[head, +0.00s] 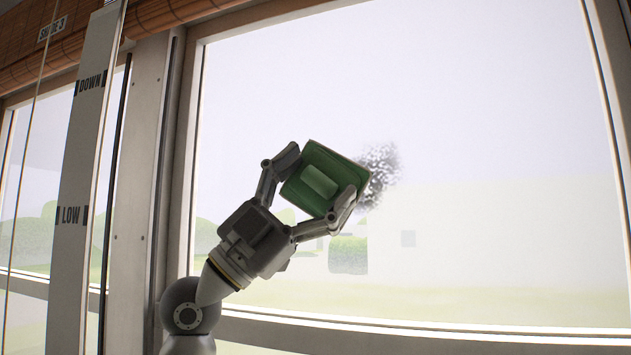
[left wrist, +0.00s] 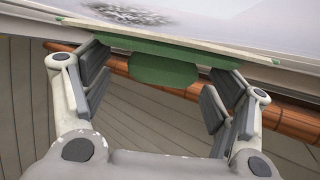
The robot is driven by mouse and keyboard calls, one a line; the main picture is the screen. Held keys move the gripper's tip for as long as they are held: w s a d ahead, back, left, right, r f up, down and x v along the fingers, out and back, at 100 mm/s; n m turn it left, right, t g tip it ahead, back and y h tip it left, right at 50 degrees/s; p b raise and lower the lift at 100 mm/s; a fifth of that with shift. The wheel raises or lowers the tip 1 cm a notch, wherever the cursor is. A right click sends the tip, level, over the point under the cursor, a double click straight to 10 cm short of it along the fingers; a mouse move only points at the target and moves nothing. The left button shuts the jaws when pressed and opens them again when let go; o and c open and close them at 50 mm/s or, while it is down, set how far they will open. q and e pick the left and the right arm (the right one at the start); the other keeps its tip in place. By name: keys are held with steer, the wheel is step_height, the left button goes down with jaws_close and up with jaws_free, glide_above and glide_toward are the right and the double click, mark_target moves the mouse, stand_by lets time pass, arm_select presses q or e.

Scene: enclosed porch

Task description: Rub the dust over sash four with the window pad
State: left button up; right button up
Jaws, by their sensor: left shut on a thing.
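My left gripper (head: 314,184) is shut on the green window pad (head: 330,167), with one finger at each side of it. The pad is held tilted in front of the large window pane (head: 480,110). A grey speckled dust patch (head: 380,165) shows on the pane just right of the pad, which hides part of it. In the left wrist view the fingers flank the pad's green grip (left wrist: 165,71), and the dust (left wrist: 130,15) lies beyond the pad's pale edge. I cannot tell whether the pad touches the glass. My right gripper is out of view.
A pale post marked DOWN and LOW (head: 80,150) stands at the left, beside a thin cord. A wooden blind (head: 35,55) hangs at the top left with a small tag ending in 3. The window frame (head: 182,170) and lower sill border the pane.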

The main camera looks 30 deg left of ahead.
mark_target(344, 180)
arm_select(q)
steer(key=shift+w, duration=0.2)
steer(key=shift+w+a, duration=0.1)
steer(key=shift+w, duration=0.05)
steer(key=shift+w+d+p, duration=0.15)
steer(key=shift+w+d, duration=0.05)
steer(key=shift+d, duration=0.75)
steer(key=shift+w+d+p, duration=0.15)
steer(key=shift+d, duration=0.8)
steer(key=shift+w+d+p, duration=0.25)
steer(key=shift+w+d, duration=0.05)
steer(key=shift+d, duration=0.65)
steer(key=shift+w+d+p, duration=0.25)
steer(key=shift+d, duration=0.7)
steer(key=shift+w+d+p, duration=0.2)
steer(key=shift+d+p, duration=0.1)
steer(key=shift+d, duration=0.4)
steer(key=shift+w+d, duration=0.25)
steer(key=shift+d, duration=0.75)
steer(key=shift+a, duration=0.15)
